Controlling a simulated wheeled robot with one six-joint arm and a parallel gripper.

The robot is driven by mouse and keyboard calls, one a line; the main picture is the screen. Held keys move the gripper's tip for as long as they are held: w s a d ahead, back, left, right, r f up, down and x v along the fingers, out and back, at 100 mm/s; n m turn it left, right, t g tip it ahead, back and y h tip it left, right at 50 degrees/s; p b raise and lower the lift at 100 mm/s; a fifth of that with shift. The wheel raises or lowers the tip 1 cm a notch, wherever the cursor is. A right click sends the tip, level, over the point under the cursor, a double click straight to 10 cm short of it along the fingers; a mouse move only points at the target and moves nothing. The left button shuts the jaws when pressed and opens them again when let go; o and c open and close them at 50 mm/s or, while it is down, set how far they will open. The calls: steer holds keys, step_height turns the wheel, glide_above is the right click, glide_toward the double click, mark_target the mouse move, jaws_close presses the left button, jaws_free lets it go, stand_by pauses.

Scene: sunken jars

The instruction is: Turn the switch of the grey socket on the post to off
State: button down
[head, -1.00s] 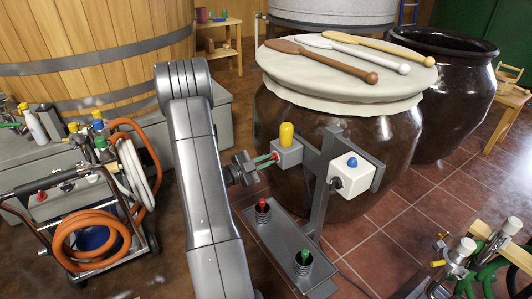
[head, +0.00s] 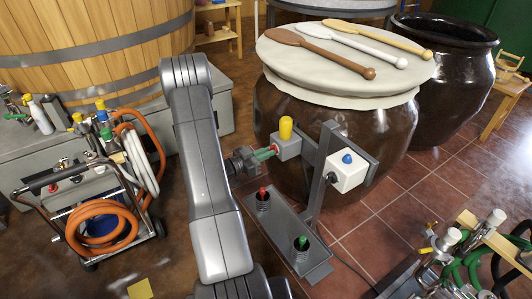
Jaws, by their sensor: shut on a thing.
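The grey socket (head: 289,147) is a small box on the left side of the grey post (head: 318,179), with a yellow cap (head: 286,128) on top. A small red switch (head: 274,149) shows on its left face. My gripper (head: 267,153) comes from the left with green fingertips at this switch and is shut on it. The fingers hide most of the switch, so its turned position cannot be told. A white socket box (head: 347,172) with a blue cap (head: 347,158) and a dark switch is on the post's right.
A grey tray (head: 285,232) at the post's foot holds a red-topped and a green-topped plug. A big brown jar (head: 300,110) stands close behind the post. A hose cart (head: 95,210) is at left, valves and pipes at lower right.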

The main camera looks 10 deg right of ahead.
steer(key=shift+w+d+r+n+p, duration=0.1)
steer(key=shift+d+r+n+p, duration=0.1)
steer(key=shift+n+p, duration=0.45)
steer(key=c, duration=1.4)
jaws_free()
steer(key=shift+o, duration=0.2)
steer(key=shift+c, duration=1.4)
steer(key=shift+o, duration=0.7)
steer(key=v, duration=0.6)
steer(key=shift+f+b, duration=0.2)
steer(key=shift+b, duration=0.1)
